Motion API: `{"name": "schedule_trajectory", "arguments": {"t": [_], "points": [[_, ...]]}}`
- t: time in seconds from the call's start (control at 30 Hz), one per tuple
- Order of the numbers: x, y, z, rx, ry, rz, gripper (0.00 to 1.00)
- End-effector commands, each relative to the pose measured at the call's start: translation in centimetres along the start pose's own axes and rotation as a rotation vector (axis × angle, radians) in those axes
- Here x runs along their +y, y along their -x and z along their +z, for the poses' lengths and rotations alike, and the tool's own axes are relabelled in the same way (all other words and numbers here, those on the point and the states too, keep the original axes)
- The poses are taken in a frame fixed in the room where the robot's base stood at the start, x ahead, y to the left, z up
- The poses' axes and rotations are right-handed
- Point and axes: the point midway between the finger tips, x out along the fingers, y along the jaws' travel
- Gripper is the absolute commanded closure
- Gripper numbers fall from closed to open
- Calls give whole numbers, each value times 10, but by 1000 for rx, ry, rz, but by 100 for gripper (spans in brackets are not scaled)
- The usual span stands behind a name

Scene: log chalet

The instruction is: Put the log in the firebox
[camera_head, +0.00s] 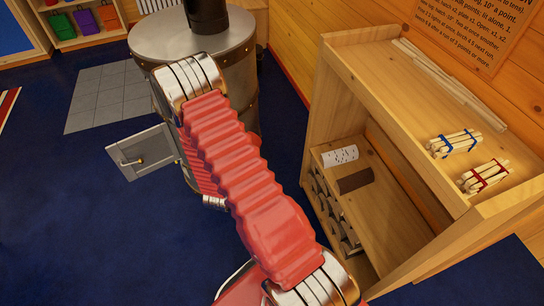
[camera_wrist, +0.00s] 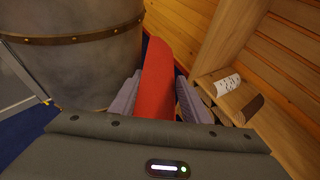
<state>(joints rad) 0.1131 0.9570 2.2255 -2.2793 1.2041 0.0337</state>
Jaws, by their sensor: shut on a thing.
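The grey metal stove (camera_head: 240,88) stands behind my arm in the head view, and its body fills the left of the wrist view (camera_wrist: 80,75). Its firebox door (camera_head: 143,152) hangs open to the left; my arm hides the firebox opening. My gripper (camera_wrist: 157,98) is shut on a long, smooth red piece (camera_wrist: 157,75) with a rounded end. I cannot tell whether this piece is a log.
A wooden shelf unit (camera_head: 355,75) stands at the right, with stick bundles (camera_head: 456,142) on top and several log ends (camera_head: 335,215) below. Grey tiles (camera_head: 105,97) lie left of the stove. Blue floor (camera_head: 90,230) is clear at the left. A notice (camera_head: 475,35) is on the wall.

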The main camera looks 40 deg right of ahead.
Motion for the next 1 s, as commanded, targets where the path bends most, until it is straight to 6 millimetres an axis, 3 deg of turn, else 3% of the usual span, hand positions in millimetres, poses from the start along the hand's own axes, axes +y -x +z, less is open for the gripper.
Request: {"name": "schedule_trajectory", "arguments": {"t": [0.1,0.3,0.6,0.8,1.0], "points": [[34,33,2,-2,33,83,89],[79,88,1,-2,85,210,89],[128,172,-4,-2,160,389,89],[139,200,-7,-2,184,447,89],[140,203,-7,-2,187,452,89]]}}
